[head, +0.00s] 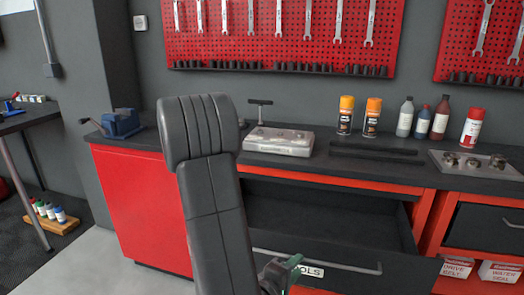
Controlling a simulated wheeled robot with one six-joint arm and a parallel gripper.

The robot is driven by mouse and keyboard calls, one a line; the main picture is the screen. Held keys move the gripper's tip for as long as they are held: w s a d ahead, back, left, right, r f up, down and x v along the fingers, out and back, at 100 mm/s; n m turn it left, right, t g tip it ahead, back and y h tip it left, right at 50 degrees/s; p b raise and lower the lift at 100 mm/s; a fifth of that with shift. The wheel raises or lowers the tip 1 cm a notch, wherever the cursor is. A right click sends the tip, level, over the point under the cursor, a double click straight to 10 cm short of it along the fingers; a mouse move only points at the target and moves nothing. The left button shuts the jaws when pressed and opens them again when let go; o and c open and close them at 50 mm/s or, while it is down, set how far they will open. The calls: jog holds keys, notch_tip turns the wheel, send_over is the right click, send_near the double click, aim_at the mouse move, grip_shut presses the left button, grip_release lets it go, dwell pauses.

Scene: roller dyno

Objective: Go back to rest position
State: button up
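My own dark grey arm stands upright in the middle of the head view. My gripper (282,274) shows only in part at the bottom, beside the arm, in front of the open drawer's front. A small green piece shows at its tip; I cannot tell if it is part of the gripper or something held. The finger opening is hidden. The drawer (355,258) of the red cabinet is pulled out, with a bar handle and a label reading "OLS", its start hidden by my gripper. The drawer's visible inside looks empty.
The dark worktop (345,160) holds a grey case (278,142), spray cans (371,117), bottles (405,118), a metal tray (475,165) and a blue vise (121,123). Wrenches hang on red pegboards (270,50). Grey floor at left is clear near the cabinet; a table (35,117) stands farther left.

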jog(key=shift+x, duration=0.8)
jog(key=shift+s+a+r, duration=0.1)
jog(key=shift+a, duration=0.05)
jog(key=shift+p+v, duration=1.4)
jog(key=shift+v, duration=4.3)
jog(key=shift+b+x, duration=1.6)
jog(key=shift+x, duration=6)
jog(key=shift+a+r, duration=0.1)
jog(key=shift+a, duration=0.15)
